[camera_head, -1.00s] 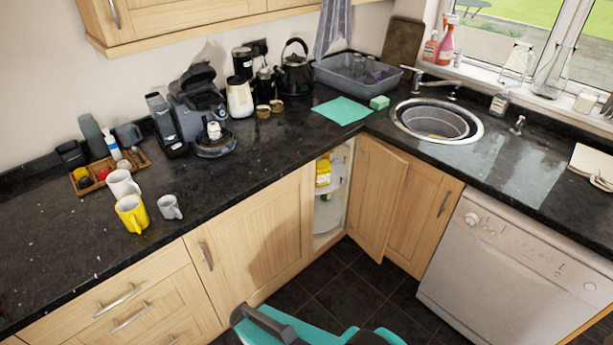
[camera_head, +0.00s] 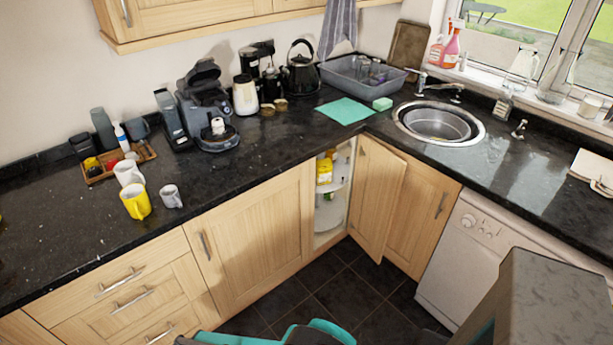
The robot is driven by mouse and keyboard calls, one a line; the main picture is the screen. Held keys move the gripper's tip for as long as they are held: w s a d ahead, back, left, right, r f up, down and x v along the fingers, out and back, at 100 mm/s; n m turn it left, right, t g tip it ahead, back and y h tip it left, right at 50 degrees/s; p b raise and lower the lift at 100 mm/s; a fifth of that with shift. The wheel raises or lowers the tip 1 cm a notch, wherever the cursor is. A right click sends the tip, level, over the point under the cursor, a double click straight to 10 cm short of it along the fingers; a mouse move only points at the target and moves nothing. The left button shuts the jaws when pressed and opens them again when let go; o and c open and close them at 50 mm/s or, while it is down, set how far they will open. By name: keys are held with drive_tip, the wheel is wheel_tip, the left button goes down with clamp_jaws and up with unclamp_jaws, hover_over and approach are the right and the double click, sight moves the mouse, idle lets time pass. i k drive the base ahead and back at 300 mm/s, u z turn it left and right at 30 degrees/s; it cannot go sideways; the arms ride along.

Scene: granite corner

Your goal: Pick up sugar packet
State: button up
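A yellow packet (camera_head: 325,171) stands on the upper shelf inside the open corner cupboard (camera_head: 335,195), under the counter. It may be the sugar packet, but its label is too small to read. The cupboard's door frame partly hides the shelves. A pale, rounded item stands on the lower level beneath it. I cannot make out my gripper's fingers in this view.
The cupboard door (camera_head: 377,200) stands open to the right of the opening. The dishwasher (camera_head: 485,250) is at the right. Mugs, a tray (camera_head: 118,167) and a coffee machine (camera_head: 208,110) stand on the black counter. The dark tiled floor (camera_head: 325,290) before the cupboard is clear.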

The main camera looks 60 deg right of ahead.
sight(324, 167)
drive_tip(key=z, duration=0.7)
drive_tip(key=k, duration=0.1)
drive_tip(key=u, duration=1.9)
drive_tip(key=k, duration=1.2)
drive_tip(key=z, duration=1.65)
drive_tip(key=i, duration=0.5)
drive_tip(key=u, duration=0.3)
